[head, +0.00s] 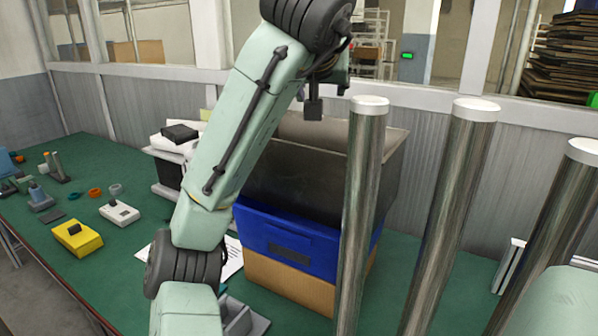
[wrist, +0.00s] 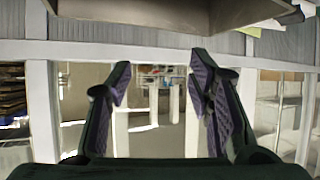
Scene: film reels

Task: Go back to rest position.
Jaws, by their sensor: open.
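My gripper (wrist: 160,95) shows in the wrist view with its two dark fingers apart and nothing between them. Beyond the fingers are a window and a room behind it. In the head view my arm rises through the middle and bends over at the top. Part of my gripper (head: 313,105) shows there, small and partly hidden, above and in front of the grey metal bin.
The grey bin (head: 300,175) sits on a blue crate (head: 290,240) over a cardboard box (head: 290,285) on the green table (head: 140,265). Several shiny metal posts (head: 362,210) stand at the right. A yellow block (head: 78,238) and a white device (head: 120,212) lie at left.

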